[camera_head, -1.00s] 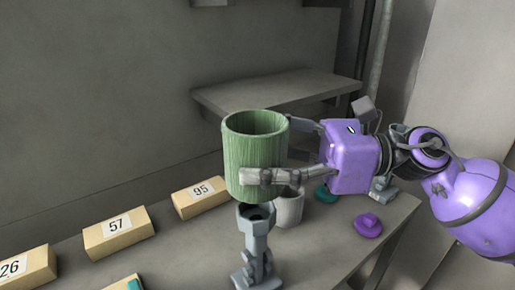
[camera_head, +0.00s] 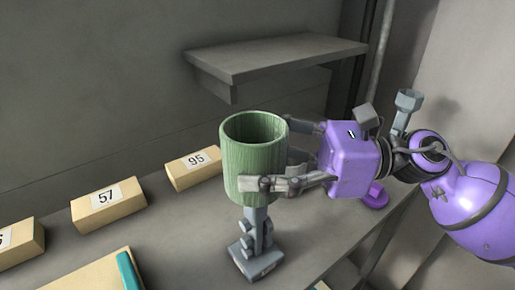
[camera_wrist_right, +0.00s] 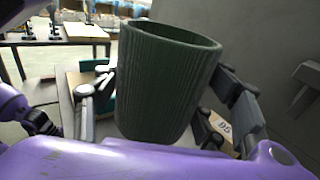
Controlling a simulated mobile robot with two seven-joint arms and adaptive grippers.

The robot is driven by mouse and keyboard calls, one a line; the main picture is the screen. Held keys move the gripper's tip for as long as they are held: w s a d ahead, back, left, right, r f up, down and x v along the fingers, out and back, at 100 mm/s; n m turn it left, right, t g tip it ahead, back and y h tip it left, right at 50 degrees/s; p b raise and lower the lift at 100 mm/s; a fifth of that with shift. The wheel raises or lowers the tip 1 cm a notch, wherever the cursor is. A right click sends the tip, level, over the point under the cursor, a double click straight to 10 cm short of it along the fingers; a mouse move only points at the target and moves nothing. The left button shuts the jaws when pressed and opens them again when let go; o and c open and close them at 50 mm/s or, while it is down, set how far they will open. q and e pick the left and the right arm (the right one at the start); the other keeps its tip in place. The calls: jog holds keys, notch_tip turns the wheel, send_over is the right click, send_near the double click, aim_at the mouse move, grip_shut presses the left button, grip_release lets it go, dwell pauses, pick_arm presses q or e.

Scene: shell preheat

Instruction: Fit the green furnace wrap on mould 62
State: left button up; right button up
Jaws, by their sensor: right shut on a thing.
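The green furnace wrap (camera_head: 253,165) is an upright, open-topped ribbed cylinder. My right gripper (camera_head: 270,155) comes in from the right and is shut on it, with fingers on its near and far sides. The wrap (camera_wrist_right: 165,80) also shows dark green between the fingers in the right wrist view. A grey mould (camera_head: 256,243) stands on the bench directly below the wrap in the head view. Its upper part is hidden by the wrap, so I cannot tell whether the wrap is around it or in front of it. I can read no 62. My left gripper is not in view.
Tan blocks labelled 95 (camera_head: 195,169) and 57 (camera_head: 108,204) stand along the wall. A tan board with a teal edge (camera_head: 127,270) lies at the front left. Another grey mould (camera_head: 405,108) shows behind my right wrist. A purple piece (camera_head: 375,196) lies on the bench. A shelf (camera_head: 270,58) juts out behind.

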aim_at(266, 213)
jog(key=shift+f+b, duration=0.8)
jog(key=shift+f, duration=0.75)
notch_tip(266, 213, down, 2)
jog(key=shift+b, duration=0.65)
jog(key=shift+f+b, duration=0.9)
jog(key=shift+f, duration=0.4)
notch_tip(266, 213, down, 4)
jog(key=b, duration=0.3)
notch_tip(266, 213, down, 3)
jog(key=shift+f+b, duration=0.15)
jog(key=shift+b, duration=1.1)
jog(key=shift+f+b, duration=0.95)
jog(key=shift+f, duration=0.3)
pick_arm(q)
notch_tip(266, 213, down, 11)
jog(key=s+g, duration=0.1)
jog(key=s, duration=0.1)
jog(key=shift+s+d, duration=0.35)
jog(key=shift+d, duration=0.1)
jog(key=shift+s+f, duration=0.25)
